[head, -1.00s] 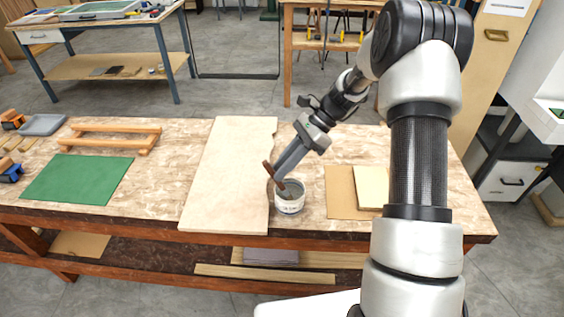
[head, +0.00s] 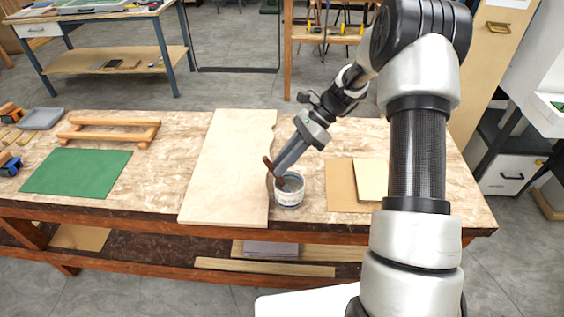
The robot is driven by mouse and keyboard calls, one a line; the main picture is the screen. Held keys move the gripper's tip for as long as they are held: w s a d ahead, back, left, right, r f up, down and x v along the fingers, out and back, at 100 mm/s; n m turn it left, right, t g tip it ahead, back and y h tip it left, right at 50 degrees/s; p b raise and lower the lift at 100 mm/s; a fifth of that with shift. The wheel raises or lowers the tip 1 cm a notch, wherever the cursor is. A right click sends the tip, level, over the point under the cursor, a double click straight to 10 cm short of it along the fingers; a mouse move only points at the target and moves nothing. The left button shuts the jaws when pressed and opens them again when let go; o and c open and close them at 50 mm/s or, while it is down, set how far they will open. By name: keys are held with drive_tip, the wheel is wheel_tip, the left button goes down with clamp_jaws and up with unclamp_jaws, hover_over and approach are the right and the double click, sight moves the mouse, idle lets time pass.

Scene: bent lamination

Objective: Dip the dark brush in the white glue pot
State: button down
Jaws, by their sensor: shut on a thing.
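The white glue pot (head: 289,199) stands upright on the workbench, just right of the pale board, with its mouth open. My gripper (head: 279,170) is shut on the brown handle of the dark brush (head: 268,163), at the pot's left rim. The brush is tilted, with its upper end sticking out to the upper left of the fingers. Its lower end reaches into the pot's mouth. I cannot tell how deep the bristles are or whether they touch glue.
A large pale board (head: 225,170) lies left of the pot. Thin tan sheets (head: 341,188) lie to its right. A green mat (head: 75,173), a wooden frame (head: 108,132) and a grey tray (head: 42,119) are at the left. The workbench (head: 165,185) is bare between mat and board.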

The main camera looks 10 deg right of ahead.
drive_tip(key=shift+r, duration=0.1)
wheel_tip(320, 180, up, 11)
drive_tip(key=p, duration=0.8)
drive_tip(key=shift+p, duration=0.4)
